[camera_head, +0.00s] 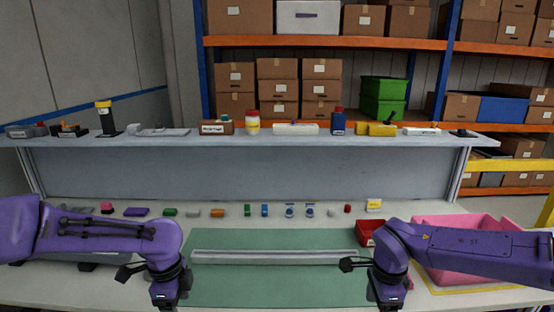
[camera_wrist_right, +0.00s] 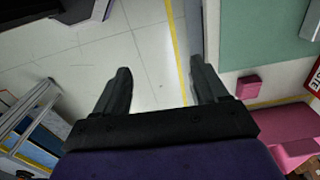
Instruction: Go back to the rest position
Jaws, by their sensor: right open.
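My left arm comes in from the left, and its gripper (camera_head: 168,298) points down at the bottom edge of the head view, left of the green mat (camera_head: 260,285). Its fingers are cut off or hidden, so its opening does not show. My right gripper (camera_head: 388,300) hangs down near the mat's right front corner. In the right wrist view its two fingers (camera_wrist_right: 157,88) stand wide apart with nothing between them, above the floor beside the table edge. A long grey bar (camera_head: 275,257) lies across the mat.
A pink bin (camera_head: 468,222) and a small red bin (camera_head: 369,228) stand at the right. Several small coloured parts line the back of the table. A raised shelf (camera_head: 250,142) holds several tools and bottles. The front of the mat is clear.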

